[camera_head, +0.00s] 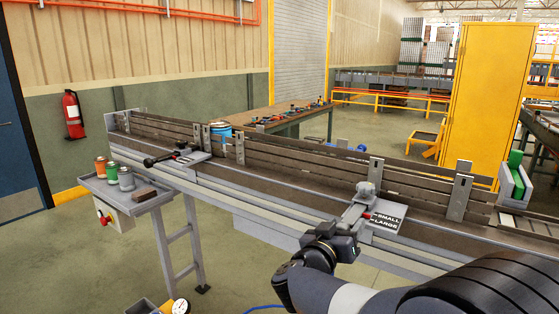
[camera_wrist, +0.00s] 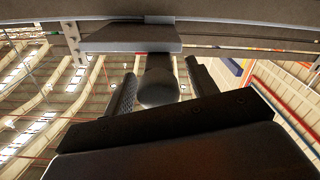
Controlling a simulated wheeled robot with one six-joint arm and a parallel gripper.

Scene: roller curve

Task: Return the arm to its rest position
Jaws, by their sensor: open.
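My arm reaches in from the lower right in the head view. My gripper (camera_head: 347,236) is at the near edge of the conveyor, just in front of a lever by the SMALL/LARGE plate (camera_head: 386,222). In the wrist view my gripper (camera_wrist: 160,70) is open, its two fingers standing on either side of a round knob (camera_wrist: 158,90) on a short stem. A gap shows between the knob and the right finger; on the left side the gap is narrow. Contact with the knob cannot be told. The dark gripper body hides the lower part of the wrist view.
The conveyor (camera_head: 270,190) with slatted guide rails runs across. A second lever (camera_head: 165,158) is further left. A side tray (camera_head: 155,200) holds several cans and a brown block. A yellow cabinet (camera_head: 485,100) stands behind at right. Open floor lies at lower left.

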